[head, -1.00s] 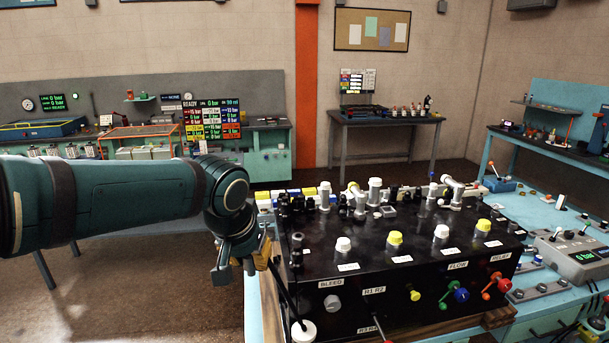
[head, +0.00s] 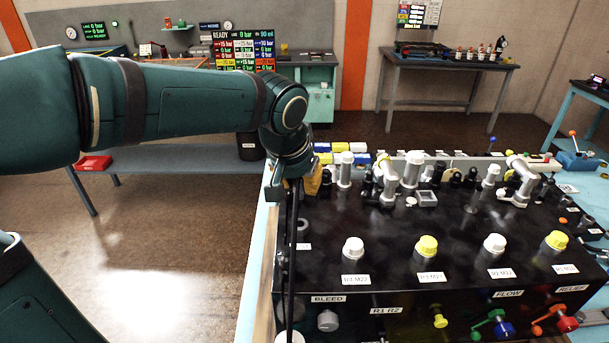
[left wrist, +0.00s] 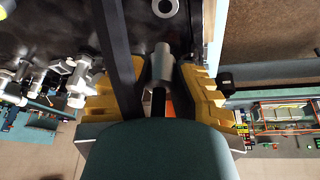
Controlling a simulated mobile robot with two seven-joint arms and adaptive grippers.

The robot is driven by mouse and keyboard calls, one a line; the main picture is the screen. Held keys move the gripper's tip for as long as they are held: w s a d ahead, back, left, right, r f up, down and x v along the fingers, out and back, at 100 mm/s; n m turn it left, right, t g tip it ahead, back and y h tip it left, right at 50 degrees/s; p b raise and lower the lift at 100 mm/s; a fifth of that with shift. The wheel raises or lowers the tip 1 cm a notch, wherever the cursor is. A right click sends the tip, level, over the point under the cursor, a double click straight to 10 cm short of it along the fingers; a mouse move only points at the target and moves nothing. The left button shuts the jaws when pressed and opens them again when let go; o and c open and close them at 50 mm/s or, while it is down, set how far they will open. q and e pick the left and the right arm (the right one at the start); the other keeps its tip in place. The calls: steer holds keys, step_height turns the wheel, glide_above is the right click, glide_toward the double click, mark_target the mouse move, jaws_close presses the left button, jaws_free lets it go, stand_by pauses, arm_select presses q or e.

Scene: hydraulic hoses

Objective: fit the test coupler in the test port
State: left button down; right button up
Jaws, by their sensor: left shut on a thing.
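My left gripper (head: 291,188) is over the left edge of the black manifold block (head: 390,240). In the left wrist view its yellow-padded fingers (left wrist: 158,85) are closed around a grey metal cylinder, the test coupler (left wrist: 160,62), with a black hose below it. In the head view the gripper hides the coupler, and the hose (head: 291,260) hangs down along the block's left side. A grey ring (head: 303,225) on the block's top left, likely the test port, also shows in the left wrist view (left wrist: 165,7). The coupler is apart from it. My right gripper is out of view.
Capped fittings in white (head: 353,248) and yellow (head: 428,246) stand on the block. Metal elbow fittings (head: 388,185) rise behind them. Coloured valve handles (head: 503,328) stick out of the front. The floor left of the block is open.

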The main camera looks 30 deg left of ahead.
arm_select(q)
steer(key=shift+s, duration=0.15)
steer(key=b, duration=0.5)
glide_above(302, 220)
steer(key=s, duration=0.1)
steer(key=shift+d+f, duration=0.1)
steer(key=shift+f, duration=2.85)
steer(key=shift+b, duration=0.4)
steer(key=shift+f+b, duration=1.1)
steer(key=shift+f, duration=0.15)
steer(key=c, duration=0.9)
jaws_free()
steer(key=shift+o, duration=0.2)
steer(key=shift+s+r, duration=0.1)
steer(key=shift+r, duration=0.05)
